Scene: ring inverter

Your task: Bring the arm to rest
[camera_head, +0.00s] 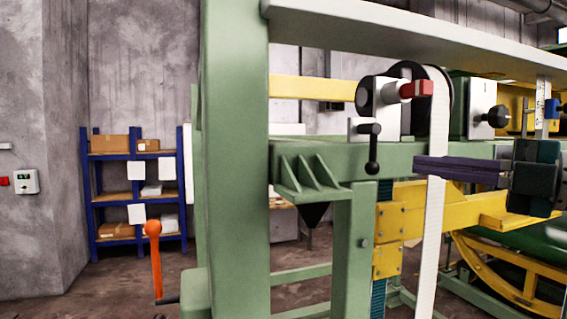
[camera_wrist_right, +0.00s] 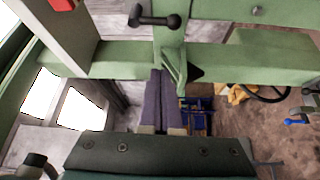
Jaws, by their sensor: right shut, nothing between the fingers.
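My right gripper (camera_head: 418,168) comes in from the right in the head view, at the height of the green cross beam. Its two dark purple fingers lie together, shut and empty. In the right wrist view the fingers (camera_wrist_right: 161,98) point forward side by side, with the green frame (camera_wrist_right: 110,60) beyond their tips. In the head view the fingertips lie in front of or beside the white belt (camera_head: 434,200); I cannot tell whether they touch it. My left gripper is not in view.
A thick green post (camera_head: 234,160) stands left of centre. A black ball-ended lever (camera_head: 373,150) and a red-ended part (camera_head: 416,89) are close to my fingers. A yellow bracket (camera_head: 420,210) lies below. An orange lever (camera_head: 153,255) and a blue shelf (camera_head: 138,190) stand left.

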